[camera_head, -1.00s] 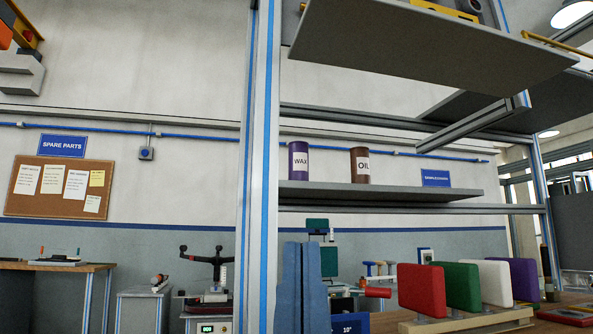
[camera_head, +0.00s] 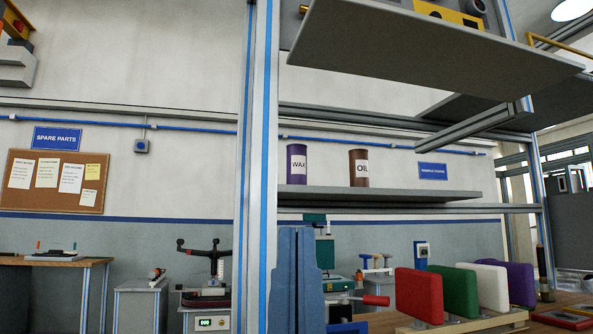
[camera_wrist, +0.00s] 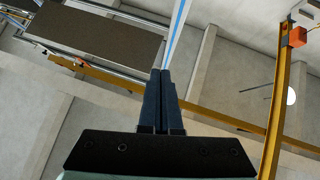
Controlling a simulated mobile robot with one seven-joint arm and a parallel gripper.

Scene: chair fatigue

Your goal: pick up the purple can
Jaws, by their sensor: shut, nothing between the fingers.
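The purple can (camera_head: 297,165), with a white label reading WAX, stands upright on a grey shelf (camera_head: 400,196) in the head view. My gripper (camera_head: 297,232) shows at the bottom middle of the head view as two dark blue fingers pointing up. It is below the shelf and apart from the can. In the wrist view the fingers (camera_wrist: 161,75) are closed together with nothing between them. The can does not show in the wrist view.
A brown OIL can (camera_head: 358,168) stands right of the purple can. A frame post (camera_head: 257,170) rises close left of my gripper. Another shelf board (camera_head: 430,50) overhangs above. Coloured pads (camera_head: 420,294) stand on the bench at lower right.

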